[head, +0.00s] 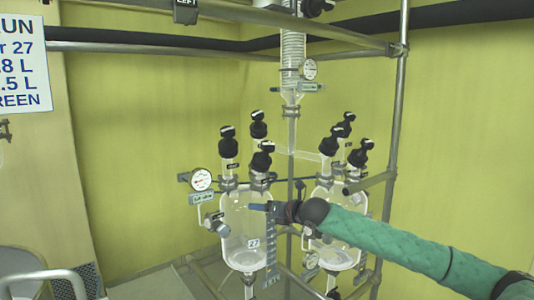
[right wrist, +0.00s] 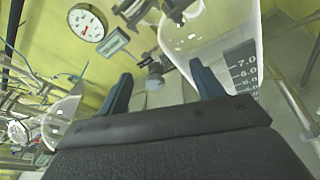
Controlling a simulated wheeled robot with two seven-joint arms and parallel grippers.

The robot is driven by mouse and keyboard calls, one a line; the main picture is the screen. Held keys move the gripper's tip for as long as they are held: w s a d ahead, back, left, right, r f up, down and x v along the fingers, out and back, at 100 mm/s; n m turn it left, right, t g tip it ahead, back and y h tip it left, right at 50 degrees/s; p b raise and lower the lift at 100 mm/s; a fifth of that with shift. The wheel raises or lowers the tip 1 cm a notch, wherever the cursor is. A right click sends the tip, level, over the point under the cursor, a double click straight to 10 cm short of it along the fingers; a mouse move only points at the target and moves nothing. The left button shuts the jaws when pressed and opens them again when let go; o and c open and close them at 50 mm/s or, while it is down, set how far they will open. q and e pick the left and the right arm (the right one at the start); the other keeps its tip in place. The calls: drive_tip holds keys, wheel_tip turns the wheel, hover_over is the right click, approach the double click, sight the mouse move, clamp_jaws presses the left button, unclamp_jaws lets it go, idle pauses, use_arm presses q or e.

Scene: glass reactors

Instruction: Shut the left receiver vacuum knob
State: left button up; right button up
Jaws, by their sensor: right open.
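The left receiver (head: 236,228) is a clear glass vessel marked 27. Black knobs stand on its top, among them a left one (head: 228,132) and a front one (head: 262,161). A grey fitting (head: 214,221) sits at its left side, below a round gauge (head: 201,180). I cannot read which knob is labelled vacuum. My right gripper (head: 256,207) is in front of the receiver's upper body, below the black knobs. In the right wrist view, its blue fingers (right wrist: 163,86) are apart with nothing between them. Beyond them show the gauge (right wrist: 86,25), a grey fitting (right wrist: 152,67) and the receiver glass (right wrist: 205,32).
A right receiver (head: 335,255) with its own black knobs stands close by, partly behind my right arm. A metal frame post (head: 394,130) rises at the right. A condenser column (head: 292,60) hangs above between the receivers. Open space lies left of the gauge.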

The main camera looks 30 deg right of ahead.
sight(270, 145)
drive_tip(key=d+r+n+t, duration=0.1)
drive_tip(key=d+r+n, duration=0.1)
drive_tip(key=r, duration=0.4)
drive_tip(key=d+r+n+p, duration=0.1)
drive_tip(key=d+r+n, duration=0.1)
drive_tip(key=r, duration=0.5)
drive_tip(key=d+r+n+t, duration=0.1)
drive_tip(key=d+r+n, duration=0.1)
drive_tip(key=r, duration=0.4)
drive_tip(key=shift+w+d+r+t+y, duration=0.2)
drive_tip(key=shift+d+r+t+y, duration=0.1)
drive_tip(key=shift+d+y, duration=0.1)
drive_tip(key=p+x, duration=0.2)
drive_tip(key=x, duration=0.2)
drive_tip(key=shift+w+a, duration=0.1)
drive_tip(key=shift+w, duration=0.05)
use_arm(q)
wheel_tip(270, 145, down, 9)
drive_tip(key=s+a, duration=0.2)
drive_tip(key=shift+s+a+t+p, duration=0.15)
drive_tip(key=shift+a+t+p, duration=0.15)
drive_tip(key=shift+p, duration=0.1)
use_arm(e)
drive_tip(key=shift+x, duration=0.75)
use_arm(q)
drive_tip(key=shift+f, duration=0.1)
use_arm(e)
drive_tip(key=shift+f, duration=0.15)
drive_tip(key=c, duration=1)
drive_tip(key=shift+m+h, duration=0.3)
